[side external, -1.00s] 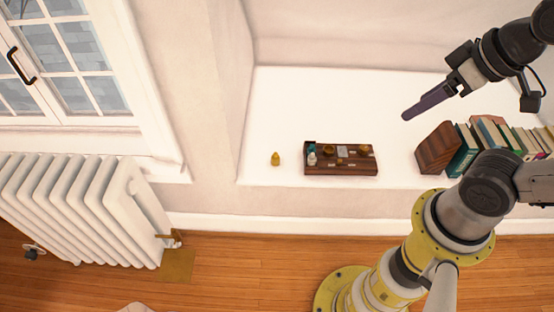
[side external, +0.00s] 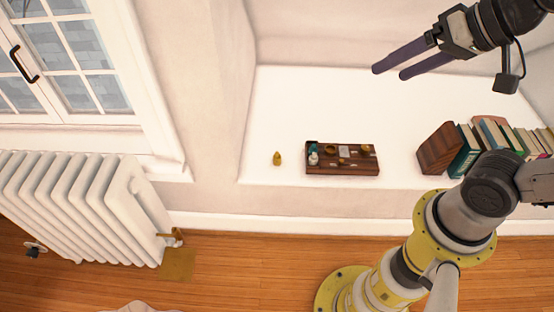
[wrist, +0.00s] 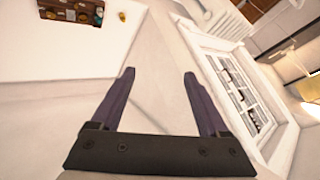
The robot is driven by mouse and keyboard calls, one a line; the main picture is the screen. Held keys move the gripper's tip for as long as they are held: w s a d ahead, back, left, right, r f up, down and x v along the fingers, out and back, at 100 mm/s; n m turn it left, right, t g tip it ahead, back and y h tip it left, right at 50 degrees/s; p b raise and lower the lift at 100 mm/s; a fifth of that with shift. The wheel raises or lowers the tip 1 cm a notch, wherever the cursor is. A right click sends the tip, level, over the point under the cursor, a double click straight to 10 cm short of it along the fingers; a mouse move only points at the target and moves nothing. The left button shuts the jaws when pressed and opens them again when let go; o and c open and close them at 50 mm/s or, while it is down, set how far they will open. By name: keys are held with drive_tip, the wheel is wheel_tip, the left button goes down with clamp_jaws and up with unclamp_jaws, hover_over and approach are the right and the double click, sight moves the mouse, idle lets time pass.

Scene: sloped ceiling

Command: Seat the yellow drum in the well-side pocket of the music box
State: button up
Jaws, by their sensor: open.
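The yellow drum (side external: 277,158) stands on the white ledge, a little left of the music box and apart from it. It also shows small in the wrist view (wrist: 122,16). The music box (side external: 342,170) is a dark brown wooden tray with small teal, white and brass-coloured parts on it; it sits near the ledge's front edge and is cut by the top of the wrist view (wrist: 70,20). Its pockets are too small to tell apart. My gripper (side external: 388,72) is open and empty, high above the ledge, up and right of the box. Its two purple fingers show spread in the wrist view (wrist: 159,72).
A row of books with a brown wooden bookend (side external: 437,148) stands on the ledge right of the music box. A wall closes the ledge at left, with a window (side external: 65,55) and white radiator (side external: 75,205) beyond. The ledge (side external: 350,105) behind the box is clear.

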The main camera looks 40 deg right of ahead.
drive_tip(key=w+a+r+m+t+y, duration=0.15)
drive_tip(key=w+r+m, duration=0.3)
drive_tip(key=w, duration=0.55)
drive_tip(key=m+g+h, duration=0.2)
drive_tip(key=m+g, duration=0.2)
drive_tip(key=m, duration=1.8)
hover_over(279, 154)
drive_tip(key=d, duration=0.1)
wheel_tip(279, 154, down, 45)
drive_tip(key=s+f+g, duration=0.1)
drive_tip(key=s+f, duration=0.4)
drive_tip(key=f, duration=0.6)
drive_tip(key=shift+m, duration=0.35)
drive_tip(key=x, duration=0.7)
drive_tip(key=shift+w+d+f, duration=0.25)
drive_tip(key=shift+w+d, duration=0.1)
drive_tip(key=shift+a+x, duration=0.2)
drive_tip(key=shift+x, duration=2.45)
